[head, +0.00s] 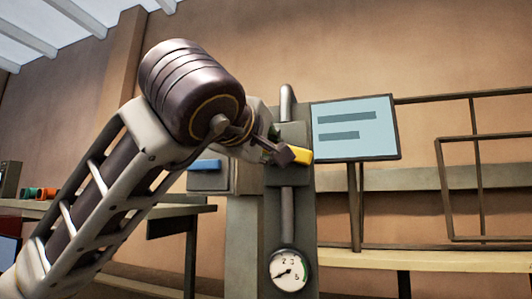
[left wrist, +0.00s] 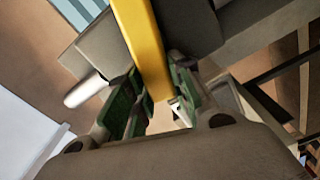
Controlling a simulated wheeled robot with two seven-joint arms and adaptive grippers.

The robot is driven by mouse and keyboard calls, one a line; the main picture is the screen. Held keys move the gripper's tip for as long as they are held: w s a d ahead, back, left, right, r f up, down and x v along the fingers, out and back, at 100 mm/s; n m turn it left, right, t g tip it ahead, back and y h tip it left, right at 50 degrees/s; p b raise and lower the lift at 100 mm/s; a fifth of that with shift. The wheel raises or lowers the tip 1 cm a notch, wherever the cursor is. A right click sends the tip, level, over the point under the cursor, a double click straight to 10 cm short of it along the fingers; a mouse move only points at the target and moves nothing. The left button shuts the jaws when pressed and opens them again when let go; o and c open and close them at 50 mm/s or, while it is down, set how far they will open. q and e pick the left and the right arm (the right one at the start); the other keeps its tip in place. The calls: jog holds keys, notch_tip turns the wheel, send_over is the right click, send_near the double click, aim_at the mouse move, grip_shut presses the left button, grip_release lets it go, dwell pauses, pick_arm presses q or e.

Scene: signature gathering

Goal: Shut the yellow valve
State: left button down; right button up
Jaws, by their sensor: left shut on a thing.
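The yellow valve handle (head: 301,155) sits on a grey vertical panel with a pipe, right of my left arm in the head view. My left gripper (head: 282,154) is at the handle and covers part of it and of the valve body. In the left wrist view the yellow handle (left wrist: 143,45) is a long bar running down between the green finger pads of my left gripper (left wrist: 155,103), which is shut on it. My right gripper is in neither view.
A round gauge (head: 290,271) is on the panel below the valve. A light blue sign (head: 355,128) stands close to the right of the handle. Metal railings (head: 480,238) are farther right. A bench (head: 170,209) with small items stands at the left.

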pick_arm(q)
jog(key=shift+f+n+b, duration=0.4)
jog(key=shift+n+b, duration=0.5)
jog(key=shift+b, duration=0.15)
jog(key=shift+a+f+n+b, duration=0.1)
jog(key=shift+f+n+b, duration=0.15)
jog(key=shift+n+b, duration=0.55)
jog(key=shift+w, duration=0.1)
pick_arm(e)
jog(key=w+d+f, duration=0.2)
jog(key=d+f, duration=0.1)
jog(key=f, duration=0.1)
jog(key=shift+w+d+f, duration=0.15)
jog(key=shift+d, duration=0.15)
